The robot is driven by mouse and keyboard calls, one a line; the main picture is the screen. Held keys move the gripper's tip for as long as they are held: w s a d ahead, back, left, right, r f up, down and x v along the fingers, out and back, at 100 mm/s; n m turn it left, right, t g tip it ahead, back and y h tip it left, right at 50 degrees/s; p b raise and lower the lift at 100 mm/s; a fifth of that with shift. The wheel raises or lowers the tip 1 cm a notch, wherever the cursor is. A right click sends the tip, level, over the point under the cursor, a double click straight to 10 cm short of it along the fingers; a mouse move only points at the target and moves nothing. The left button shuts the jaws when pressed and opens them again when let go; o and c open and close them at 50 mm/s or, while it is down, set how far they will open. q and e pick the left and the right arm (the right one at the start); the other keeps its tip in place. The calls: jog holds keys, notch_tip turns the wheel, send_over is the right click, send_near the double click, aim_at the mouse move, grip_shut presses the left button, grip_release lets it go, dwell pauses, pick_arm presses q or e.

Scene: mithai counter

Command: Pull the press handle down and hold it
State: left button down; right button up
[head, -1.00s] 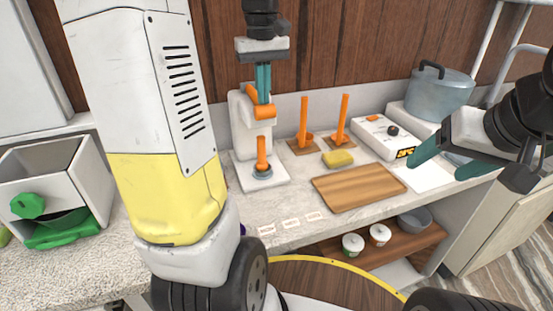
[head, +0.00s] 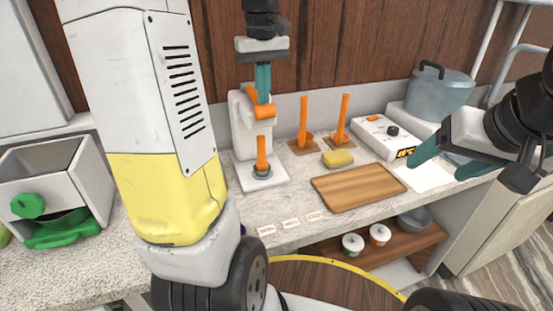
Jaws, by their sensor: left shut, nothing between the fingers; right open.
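The press (head: 242,135) is a white stand on a white base on the counter, with an orange handle (head: 264,112) at its upper front and an orange plunger-like post (head: 262,150) below. My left gripper (head: 263,92) points straight down at the top of the press, its teal fingers shut with nothing between them. Its fingertips are at the orange handle; I cannot tell whether they touch it. My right gripper (head: 447,165) is open and empty at the right, above the white sheet and counter edge.
A wooden board (head: 358,187), a yellow sponge (head: 338,159), two upright orange-handled tools (head: 304,120) and a white control box (head: 382,137) lie to the right of the press. A steel pot (head: 440,95) stands at the back right. A grey bin (head: 60,180) is at left.

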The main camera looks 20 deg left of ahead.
pick_arm(q)
notch_tip(320, 180, up, 15)
dwell(1.1)
jog(key=s+d+f+m+t+h, duration=0.1)
jog(key=s+d+f+m+t, duration=0.2)
jog(key=s+f, duration=0.4)
jog(key=s+d+f+m+t+h, duration=0.1)
jog(key=s+d+f+m+t, duration=0.2)
jog(key=s+d+f+m, duration=0.2)
jog(key=s+f, duration=0.3)
jog(key=f, duration=0.2)
jog(key=shift+s+d, duration=0.15)
jog(key=shift+d, duration=0.15)
